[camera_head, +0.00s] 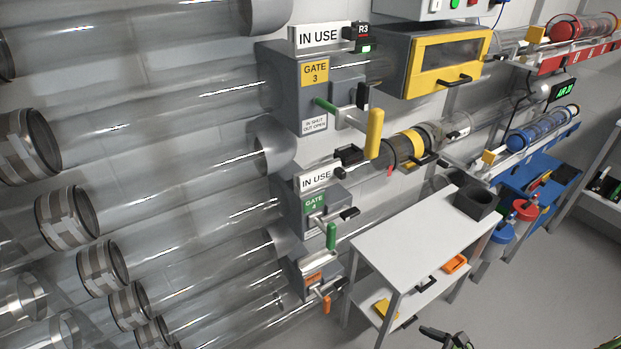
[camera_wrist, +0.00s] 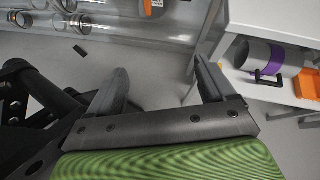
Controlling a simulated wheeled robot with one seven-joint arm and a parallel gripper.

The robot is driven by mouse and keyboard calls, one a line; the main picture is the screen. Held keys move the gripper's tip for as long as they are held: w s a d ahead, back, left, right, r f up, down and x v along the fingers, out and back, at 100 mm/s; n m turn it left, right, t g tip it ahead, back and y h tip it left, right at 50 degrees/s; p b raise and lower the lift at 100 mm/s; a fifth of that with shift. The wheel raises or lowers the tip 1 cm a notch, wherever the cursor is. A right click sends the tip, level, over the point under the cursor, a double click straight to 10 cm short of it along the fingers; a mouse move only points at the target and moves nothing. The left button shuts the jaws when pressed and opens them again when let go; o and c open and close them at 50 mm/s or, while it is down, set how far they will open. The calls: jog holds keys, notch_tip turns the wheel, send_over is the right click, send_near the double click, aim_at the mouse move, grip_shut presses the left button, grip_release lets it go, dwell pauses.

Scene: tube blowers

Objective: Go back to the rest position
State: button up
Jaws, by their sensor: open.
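My gripper (camera_wrist: 160,85) is open and empty in the wrist view. Its two dark fingers stand wide apart, with grey floor between and beyond them. In the head view a dark part of my arm (camera_head: 440,335) shows at the bottom edge, below the white table; I cannot make out the fingers there. The right finger is close to the leg of the white table in the wrist picture, but I cannot tell whether they touch.
A white table (camera_head: 420,235) with a lower shelf stands against the tube wall. A purple-banded grey cylinder (camera_wrist: 268,57) and an orange tray (camera_wrist: 309,84) lie on a shelf. Gate boxes (camera_head: 315,85) with handles jut from the wall. Floor (camera_head: 540,290) at the right is clear.

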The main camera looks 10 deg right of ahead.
jog(key=w+a+r+n+g+h+p, duration=0.25)
jog(key=a+r+n+g, duration=0.2)
jog(key=r+n, duration=0.65)
jog(key=w+a+r+n+g+h+p, duration=0.15)
jog(key=a+r+n+g+p, duration=0.3)
jog(key=r, duration=1.05)
jog(key=s+a+r+n+t, duration=0.1)
jog(key=s+a+r+n, duration=0.2)
jog(key=r, duration=0.3)
jog(key=s+a+r+n+t+h+p, duration=0.1)
jog(key=s+a+r+n+t, duration=0.1)
jog(key=s+a+r+n, duration=0.2)
jog(key=s+a+r+n+t+h+p, duration=0.1)
jog(key=s+a+r+n, duration=0.2)
jog(key=r, duration=0.5)
jog(key=shift+s+a+r+n, duration=0.2)
jog(key=shift+a+n, duration=0.35)
jog(key=shift+n, duration=0.6)
